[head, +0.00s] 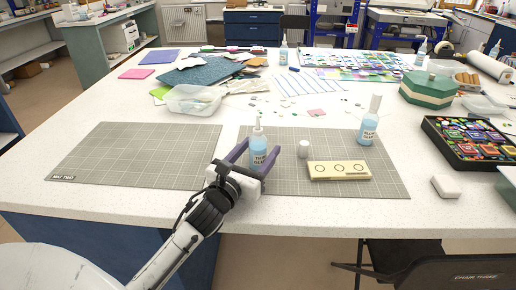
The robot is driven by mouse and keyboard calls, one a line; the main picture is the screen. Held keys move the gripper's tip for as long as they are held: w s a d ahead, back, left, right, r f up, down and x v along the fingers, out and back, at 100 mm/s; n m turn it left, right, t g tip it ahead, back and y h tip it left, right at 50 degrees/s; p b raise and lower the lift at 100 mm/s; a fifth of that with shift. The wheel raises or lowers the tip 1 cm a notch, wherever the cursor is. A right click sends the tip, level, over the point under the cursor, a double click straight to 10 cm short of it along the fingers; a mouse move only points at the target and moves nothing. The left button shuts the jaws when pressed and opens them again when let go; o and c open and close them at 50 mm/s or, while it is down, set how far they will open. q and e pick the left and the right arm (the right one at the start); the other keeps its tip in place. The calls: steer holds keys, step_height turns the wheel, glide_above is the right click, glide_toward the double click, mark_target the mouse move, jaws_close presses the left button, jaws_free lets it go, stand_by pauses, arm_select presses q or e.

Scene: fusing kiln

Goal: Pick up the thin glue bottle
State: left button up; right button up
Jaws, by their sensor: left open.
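The thin glue bottle (258,146), with blue liquid, a printed label and a narrow pale nozzle, stands upright near the left edge of the right-hand grid mat (300,187). My left gripper (255,154) is open, its two purple fingers on either side of the bottle's lower part. I cannot tell whether the fingers touch it. The gripper hides the bottle's base. My right gripper is not in view.
A second labelled blue glue bottle (368,124) stands farther right on the mat. The left mat (130,155) is clear.

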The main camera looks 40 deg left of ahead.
arm_select(q)
steer(key=shift+w, duration=0.15)
steer(key=c, duration=1.3)
step_height(320, 180, up, 10)
steer(key=shift+r+p, duration=0.1)
steer(key=shift+p, duration=0.75)
steer(key=shift+c, duration=0.2)
steer(key=o, duration=0.6)
